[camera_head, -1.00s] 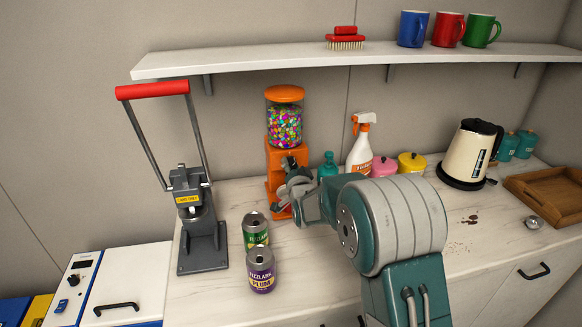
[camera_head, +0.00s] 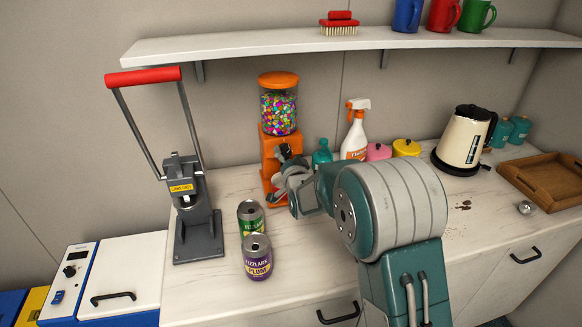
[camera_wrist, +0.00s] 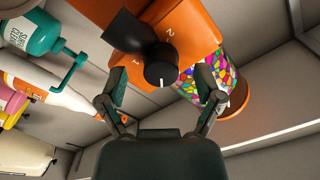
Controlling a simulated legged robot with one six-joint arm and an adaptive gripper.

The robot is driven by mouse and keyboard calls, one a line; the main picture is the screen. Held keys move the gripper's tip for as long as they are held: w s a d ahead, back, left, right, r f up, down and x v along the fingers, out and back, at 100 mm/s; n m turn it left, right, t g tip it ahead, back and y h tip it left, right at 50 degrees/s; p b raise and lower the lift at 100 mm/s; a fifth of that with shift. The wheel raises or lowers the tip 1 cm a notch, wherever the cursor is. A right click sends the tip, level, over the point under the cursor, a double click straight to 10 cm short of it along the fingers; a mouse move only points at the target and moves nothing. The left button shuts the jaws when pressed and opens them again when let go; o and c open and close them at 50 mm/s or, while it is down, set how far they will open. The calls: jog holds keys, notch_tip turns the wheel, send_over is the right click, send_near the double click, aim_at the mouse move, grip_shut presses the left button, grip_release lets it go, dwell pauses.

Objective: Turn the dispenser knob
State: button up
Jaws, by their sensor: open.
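The candy dispenser (camera_head: 274,146) has an orange body and lid and a clear jar of coloured candy, and stands at the back of the counter. Its black knob (camera_wrist: 161,72), with a white mark on its face, shows in the wrist view between my fingers. My gripper (camera_wrist: 168,88) is open, with one finger on each side of the knob and gaps visible between them. A black spout-like part lies beside the knob in the wrist view. In the head view my gripper (camera_head: 284,172) is in front of the dispenser, and my wrist hides the knob.
A green can (camera_head: 251,218) and a purple can (camera_head: 258,258) stand in front of the dispenser. A can crusher (camera_head: 198,220) with a red handle is at the left. A spray bottle (camera_head: 355,135) and teal bottle (camera_head: 322,153) stand close on the right. A shelf (camera_head: 300,45) hangs above.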

jog(key=v, duration=1)
jog(key=shift+s, duration=0.3)
